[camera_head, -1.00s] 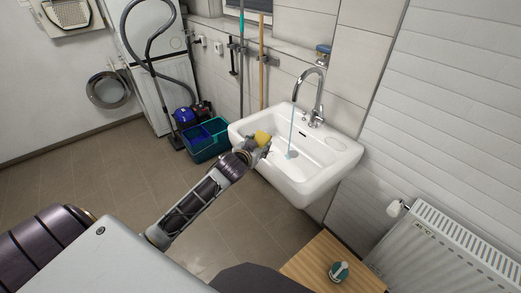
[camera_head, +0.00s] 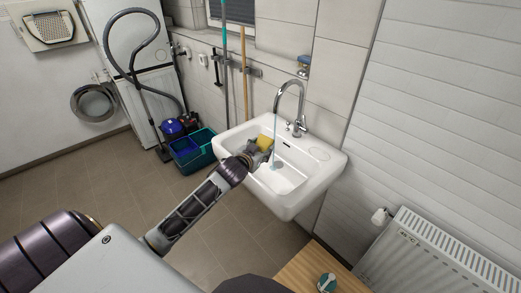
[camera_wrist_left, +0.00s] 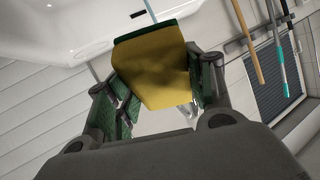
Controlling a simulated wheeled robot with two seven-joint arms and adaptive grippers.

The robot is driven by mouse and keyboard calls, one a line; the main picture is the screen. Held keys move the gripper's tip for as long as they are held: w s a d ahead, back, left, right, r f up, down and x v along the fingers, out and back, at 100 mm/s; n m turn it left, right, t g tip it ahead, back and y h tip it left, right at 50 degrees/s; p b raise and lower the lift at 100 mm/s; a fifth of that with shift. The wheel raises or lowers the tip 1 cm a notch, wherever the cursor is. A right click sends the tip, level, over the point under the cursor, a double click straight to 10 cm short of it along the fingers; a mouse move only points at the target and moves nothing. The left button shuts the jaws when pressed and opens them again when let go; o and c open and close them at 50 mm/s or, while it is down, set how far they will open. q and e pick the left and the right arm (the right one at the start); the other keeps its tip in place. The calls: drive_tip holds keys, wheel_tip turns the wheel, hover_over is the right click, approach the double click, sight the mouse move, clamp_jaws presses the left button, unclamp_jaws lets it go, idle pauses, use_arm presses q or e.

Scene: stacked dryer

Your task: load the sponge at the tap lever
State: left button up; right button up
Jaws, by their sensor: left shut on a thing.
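The yellow sponge (camera_head: 264,142) with a green layer is held in my left gripper (camera_head: 256,153), over the left part of the white sink (camera_head: 325,172). In the left wrist view the sponge (camera_wrist_left: 155,70) sits between the two fingers of the gripper (camera_wrist_left: 160,85), which are shut on it. The chrome tap (camera_head: 289,95) stands at the back of the sink, with its lever (camera_head: 299,127) at the base. A thin bluish stream of water (camera_head: 274,140) falls from the spout, close to the right of the sponge. My right gripper is not in view.
A teal bucket (camera_head: 194,151) and a vacuum cleaner (camera_head: 178,127) stand left of the sink. A wooden table (camera_head: 305,272) with a teal bottle (camera_head: 327,282) and a radiator (camera_head: 440,255) are at the lower right.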

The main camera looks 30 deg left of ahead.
sight(265, 143)
use_arm(q)
drive_tip(key=shift+w, duration=0.1)
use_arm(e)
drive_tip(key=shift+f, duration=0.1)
